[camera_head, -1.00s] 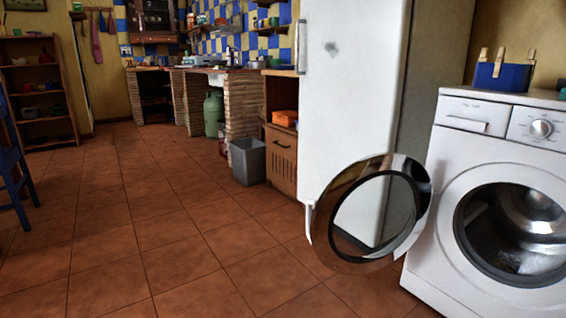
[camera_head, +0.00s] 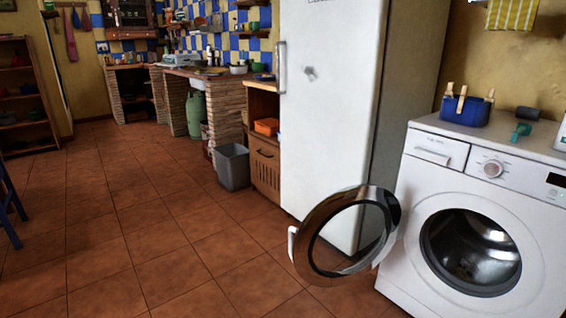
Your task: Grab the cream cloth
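I cannot make out a cream cloth anywhere in the head view. The white washing machine (camera_head: 390,243) stands at the right, with its round door (camera_head: 306,238) swung wide open to the left. Its drum (camera_head: 470,250) looks dark and metallic, and I cannot tell whether anything lies inside. A yellow striped cloth (camera_head: 511,13) hangs on the wall above the machine, cut off by the top edge. Neither of my grippers is in view.
A blue basket with clothespins (camera_head: 466,110) and a small green item (camera_head: 520,131) sit on the machine. A white fridge (camera_head: 325,110) stands beside it. A grey bin (camera_head: 232,167) stands by the brick counter (camera_head: 222,112). The tiled floor (camera_head: 140,230) is open at left and centre.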

